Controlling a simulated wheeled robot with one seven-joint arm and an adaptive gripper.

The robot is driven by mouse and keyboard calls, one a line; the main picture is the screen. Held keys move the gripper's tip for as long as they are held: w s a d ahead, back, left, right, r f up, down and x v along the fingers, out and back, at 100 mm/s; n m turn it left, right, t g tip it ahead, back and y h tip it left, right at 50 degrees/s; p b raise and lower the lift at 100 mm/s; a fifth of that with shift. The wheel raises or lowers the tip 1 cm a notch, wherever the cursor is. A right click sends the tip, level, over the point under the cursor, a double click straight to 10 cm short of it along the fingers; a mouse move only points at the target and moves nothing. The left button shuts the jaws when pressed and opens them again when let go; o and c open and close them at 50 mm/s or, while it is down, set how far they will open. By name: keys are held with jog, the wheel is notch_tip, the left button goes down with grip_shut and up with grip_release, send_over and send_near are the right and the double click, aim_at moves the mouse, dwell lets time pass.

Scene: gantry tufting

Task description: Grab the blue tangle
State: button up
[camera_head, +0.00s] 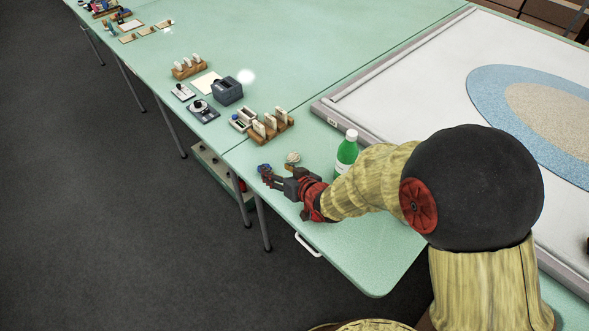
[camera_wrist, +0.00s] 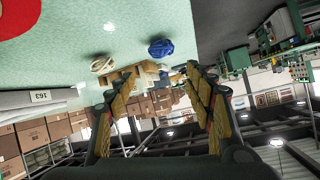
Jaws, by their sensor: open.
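The blue tangle (camera_head: 263,168) lies on the pale green table near its left edge, just beyond my gripper's tips in the head view. In the wrist view, which is turned over, the blue tangle (camera_wrist: 161,48) shows ahead of the fingers, above the gap between them. My gripper (camera_head: 268,178) reaches toward it low over the table; in the wrist view my gripper (camera_wrist: 152,82) has its two fingers spread wide with nothing between them. A cream tangle (camera_head: 292,158) lies to the right of the blue one; it also shows in the wrist view (camera_wrist: 103,64).
A green bottle (camera_head: 347,153) with a white cap stands right of the tangles, close to my arm. A wooden rack with white cards (camera_head: 271,126) stands behind them. A framed white panel (camera_head: 420,105) fills the right side. The table's front corner is bare.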

jog(key=shift+s+a+f, duration=0.2)
jog(key=shift+s+f, duration=0.05)
jog(key=shift+f, duration=0.3)
jog(key=shift+a+f+y, duration=0.1)
jog(key=shift+f+y, duration=0.05)
jog(key=shift+y, duration=0.15)
jog(key=shift+b+x, duration=0.45)
jog(key=shift+x, duration=0.5)
jog(key=b+x, duration=0.1)
jog(key=x, duration=0.2)
jog(key=b+x, duration=0.1)
jog(key=x, duration=0.1)
jog(key=shift+w+d+f+b, duration=0.1)
jog(key=shift+d+f+b, duration=0.2)
jog(key=shift+f, duration=0.05)
jog(key=shift+w+a, duration=0.2)
jog(key=shift+c, duration=0.5)
jog(key=c, duration=0.6)
